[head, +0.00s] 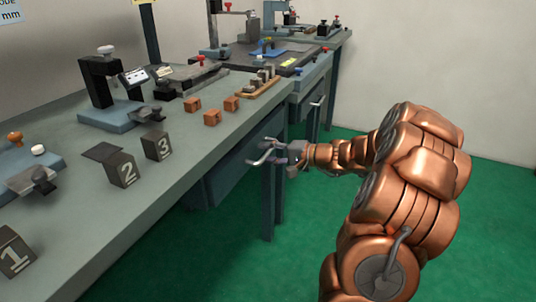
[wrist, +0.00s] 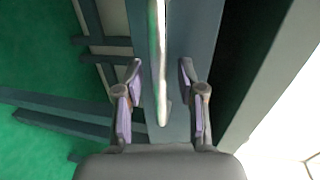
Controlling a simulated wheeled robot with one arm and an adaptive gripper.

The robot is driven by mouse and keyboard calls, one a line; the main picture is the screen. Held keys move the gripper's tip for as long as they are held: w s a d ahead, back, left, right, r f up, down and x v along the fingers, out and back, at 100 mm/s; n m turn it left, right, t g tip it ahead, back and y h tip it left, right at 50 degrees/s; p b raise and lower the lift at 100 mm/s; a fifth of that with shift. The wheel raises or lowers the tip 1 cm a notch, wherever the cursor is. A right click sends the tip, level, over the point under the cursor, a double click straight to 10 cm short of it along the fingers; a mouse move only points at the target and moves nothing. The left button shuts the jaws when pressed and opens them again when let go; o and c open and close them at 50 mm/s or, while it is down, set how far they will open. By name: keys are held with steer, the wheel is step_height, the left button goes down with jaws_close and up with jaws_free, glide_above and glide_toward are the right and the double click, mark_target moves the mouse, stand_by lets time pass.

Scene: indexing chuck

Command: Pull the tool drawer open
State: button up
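The drawer (head: 232,170) is a blue-grey front under the near bench top, and it looks shut. Its pale bar handle (head: 263,153) stands out from the front; in the wrist view the handle (wrist: 162,60) runs as a bright upright bar. My gripper (head: 284,153) is at the handle's right end in the head view. In the wrist view my gripper (wrist: 160,68) is open, with one finger on each side of the bar and a visible gap on both sides. The head view does not show clearly how deep the handle sits between the fingers.
The bench top (head: 190,150) overhangs the drawer and carries numbered dark blocks (head: 124,170), copper-coloured cubes (head: 212,117) and a clamp stand (head: 105,90). A bench leg (head: 267,205) stands just below my gripper. A farther bench has another handle (head: 317,101). Green floor (head: 235,265) is clear in front.

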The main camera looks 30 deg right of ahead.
steer(key=shift+w, duration=0.1)
steer(key=shift+c, duration=0.2)
steer(key=shift+a, duration=0.1)
jaws_close()
stand_by(0.4)
